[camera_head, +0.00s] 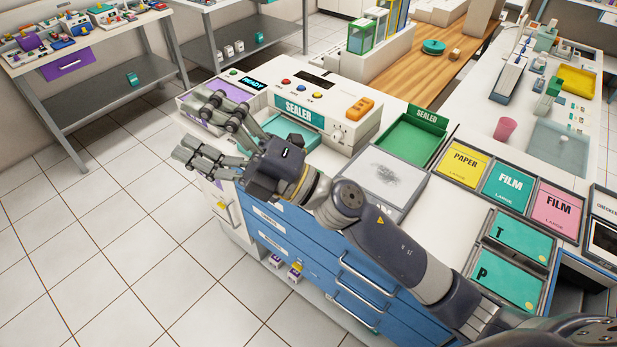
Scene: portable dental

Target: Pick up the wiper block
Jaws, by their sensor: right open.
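My right gripper (188,130) is open, with its fingers spread toward the left. It is over the left front end of the white sealer (340,88), and nothing shows between its fingers. An orange block (360,108) with small marks on top sits on the sealer's right end; I cannot tell for sure whether it is the wiper block. The gripper is well to its left and apart from it. A purple pad (228,91) lies under the upper finger, partly hidden. My left gripper is not in view.
A green SEALED tray (412,137) and a grey-framed white panel (383,178) lie right of the sealer. PAPER (464,163) and FILM (507,187) bins stand further right. Blue drawers (300,238) are below the counter. The tiled floor at left is clear.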

